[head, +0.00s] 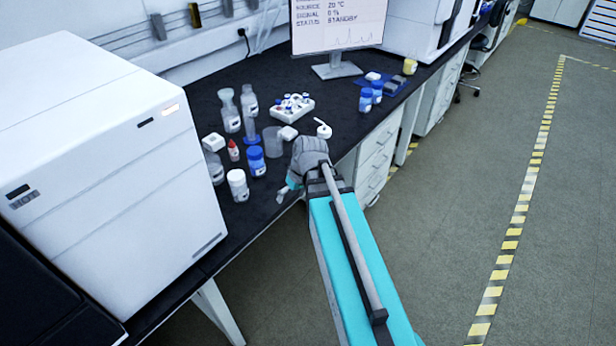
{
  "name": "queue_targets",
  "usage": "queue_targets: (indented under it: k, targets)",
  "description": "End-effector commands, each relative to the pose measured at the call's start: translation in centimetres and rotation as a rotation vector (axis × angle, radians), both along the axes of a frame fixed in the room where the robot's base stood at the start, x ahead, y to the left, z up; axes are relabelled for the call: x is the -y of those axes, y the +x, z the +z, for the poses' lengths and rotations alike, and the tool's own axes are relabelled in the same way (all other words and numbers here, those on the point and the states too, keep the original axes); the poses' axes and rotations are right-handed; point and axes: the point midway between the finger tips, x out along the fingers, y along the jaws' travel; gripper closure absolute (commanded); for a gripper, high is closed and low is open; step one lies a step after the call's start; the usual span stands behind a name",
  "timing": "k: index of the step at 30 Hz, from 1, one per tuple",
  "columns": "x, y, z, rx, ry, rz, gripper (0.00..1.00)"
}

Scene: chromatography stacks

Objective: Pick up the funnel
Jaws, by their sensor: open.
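A small white piece with a rounded body and a thin stem (324,130) lies near the bench's front edge, just beyond my wrist; it may be the funnel, but it is too small to be sure. A clear bottle (231,119) farther back has a flared top that could also be a funnel. My gripper (283,193) is at the bench's front edge, partly hidden by my wrist. It is open, with nothing visible in it, below and left of the white piece and apart from the bottle.
Left of my gripper stand a white-capped jar (238,186), a blue-capped jar (257,162), a red-tipped bottle (233,151) and a clear beaker (273,142). A white vial rack (306,114) is behind. A large white instrument (105,170) fills the left. Bare bench lies below the monitor (338,25).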

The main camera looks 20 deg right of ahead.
Motion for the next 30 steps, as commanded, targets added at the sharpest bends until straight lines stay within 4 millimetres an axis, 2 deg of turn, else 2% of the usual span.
queue_targets:
  k: [1,6,12,26,27,30]
  targets:
    - [-1.3,-0.8,-0.2,-0.025,-0.024,-0.001,0.08]
    - [-4.3,-2.7,-0.6,-0.101,-0.114,-0.038,0.08]
    - [-6.3,-4.3,-0.8,-0.148,-0.200,-0.079,0.08]
    - [-7.0,-5.0,-0.8,-0.164,-0.240,-0.101,0.08]
    - [-7.0,-5.0,-0.8,-0.164,-0.240,-0.100,0.10]
    - [-7.0,-5.0,-0.8,-0.164,-0.239,-0.100,0.28]
